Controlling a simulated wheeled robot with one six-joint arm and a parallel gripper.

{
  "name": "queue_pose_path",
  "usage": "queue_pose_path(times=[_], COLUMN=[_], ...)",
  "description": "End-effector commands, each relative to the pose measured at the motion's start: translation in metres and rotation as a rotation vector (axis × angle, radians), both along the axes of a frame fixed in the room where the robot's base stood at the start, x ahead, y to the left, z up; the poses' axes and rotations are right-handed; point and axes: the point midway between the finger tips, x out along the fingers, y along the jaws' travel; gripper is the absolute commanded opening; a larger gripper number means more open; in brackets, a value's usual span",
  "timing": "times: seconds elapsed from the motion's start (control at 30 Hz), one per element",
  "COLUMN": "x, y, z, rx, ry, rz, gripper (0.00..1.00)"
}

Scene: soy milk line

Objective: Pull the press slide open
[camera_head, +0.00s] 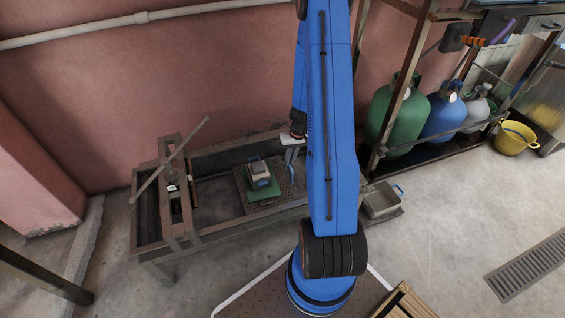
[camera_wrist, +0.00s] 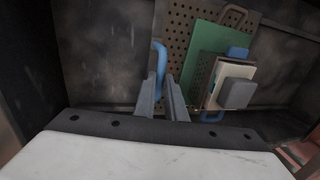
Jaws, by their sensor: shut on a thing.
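The press slide (camera_head: 242,190) is a dark perforated plate in the metal bench trough, bearing a green mat (camera_head: 268,190) and a small grey mould box (camera_head: 258,170). The slide also shows in the wrist view (camera_wrist: 187,32), with a blue handle (camera_wrist: 159,60) at its left edge there. My gripper (camera_head: 292,172) is at the slide's right edge in the head view. In the wrist view my gripper (camera_wrist: 163,80) is shut on the blue handle.
The press frame (camera_head: 180,205) with a slanted lever bar (camera_head: 168,160) stands at the trough's left. The trough walls (camera_head: 205,237) surround the slide. Gas cylinders (camera_head: 440,118) and a yellow basin (camera_head: 513,140) are further right.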

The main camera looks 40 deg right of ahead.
Motion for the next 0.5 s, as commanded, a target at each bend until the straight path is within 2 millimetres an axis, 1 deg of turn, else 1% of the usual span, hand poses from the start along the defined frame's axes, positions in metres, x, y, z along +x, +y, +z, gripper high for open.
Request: queue_pose_path(times=[0.1, 0.43, 0.47, 0.5], x=[-0.0005, -0.0005, -0.0004, -0.0004], y=[-0.0042, -0.0047, -0.0048, -0.0048], z=[0.0003, 0.0004, 0.0004, 0.0004], rx=[0.000, -0.002, -0.002, -0.002], ry=[-0.001, -0.002, -0.002, -0.002], rz=[0.000, 0.001, 0.001, 0.001], gripper=[0.00, 0.00, 0.13, 0.23])
